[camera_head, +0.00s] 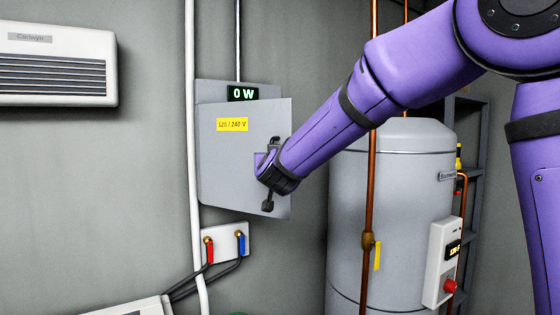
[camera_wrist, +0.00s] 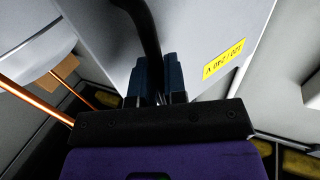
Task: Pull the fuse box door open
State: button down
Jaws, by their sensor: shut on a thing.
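The fuse box door (camera_head: 228,165) is a flat grey panel with a yellow voltage label, on the wall left of centre in the head view. Its right edge looks swung out a little from the grey box (camera_head: 205,90) behind it, so it seems slightly ajar. A dark bar handle (camera_head: 268,206) runs up the door's right side. My gripper (camera_head: 267,168) is at the handle and partly hides it. In the wrist view, my gripper's dark blue fingers (camera_wrist: 158,82) are shut around the black handle (camera_wrist: 142,30), with the door (camera_wrist: 205,32) just beyond. The box's inside is hidden.
A grey water tank (camera_head: 385,185) and copper pipes (camera_head: 371,200) stand right of the door. A white pipe (camera_head: 191,120) runs down its left side. A valve plate (camera_head: 226,243) with red and blue levers sits below. A wall heater (camera_head: 58,65) hangs at left.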

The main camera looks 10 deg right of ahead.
jog(key=s+a+m+g+h, duration=0.2)
jog(key=a+h, duration=0.3)
jog(key=a, duration=0.3)
jog(key=s+a+m+g+h, duration=0.2)
jog(key=s+a+m+h, duration=0.2)
jog(key=a, duration=0.3)
jog(key=shift+s+a+r+m+h, duration=0.2)
jog(key=shift+s+a+m+h, duration=0.15)
jog(key=shift+s, duration=0.2)
jog(key=c, duration=1.2)
grip_release()
jog(key=shift+w+f, duration=0.1)
jog(key=shift+w, duration=0.05)
jog(key=shift+a, duration=0.1)
jog(key=v, duration=1.1)
